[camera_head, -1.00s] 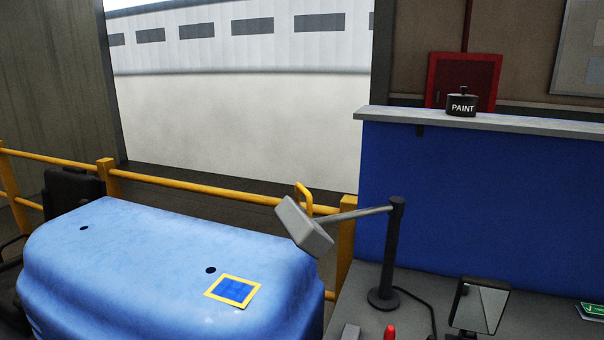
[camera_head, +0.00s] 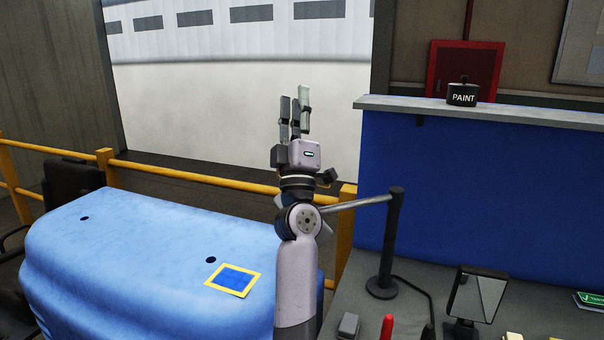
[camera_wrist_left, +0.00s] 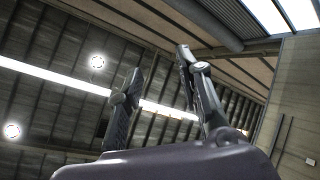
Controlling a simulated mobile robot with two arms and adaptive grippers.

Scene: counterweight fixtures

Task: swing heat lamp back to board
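The heat lamp has a black post (camera_head: 390,245) on a round base and a grey side arm (camera_head: 357,202) that reaches left. Its grey head (camera_head: 324,232) is mostly hidden behind my left arm, and its yellow handle is hidden. My left gripper (camera_head: 295,105) points up, above and in front of the lamp head in the picture. Its fingers stand apart with nothing between them, as the left wrist view (camera_wrist_left: 160,65) also shows. I cannot tell whether my arm touches the lamp. A blue board (camera_head: 490,185) stands to the right, behind the post. My right gripper is out of view.
A large light-blue curved panel (camera_head: 130,250) with a yellow-edged blue patch (camera_head: 234,279) lies at left. A yellow railing (camera_head: 190,174) runs behind it. A mirror-like tilted plate (camera_head: 478,296) and a red object (camera_head: 387,326) stand on the grey bench. A paint pot (camera_head: 462,93) sits on the ledge.

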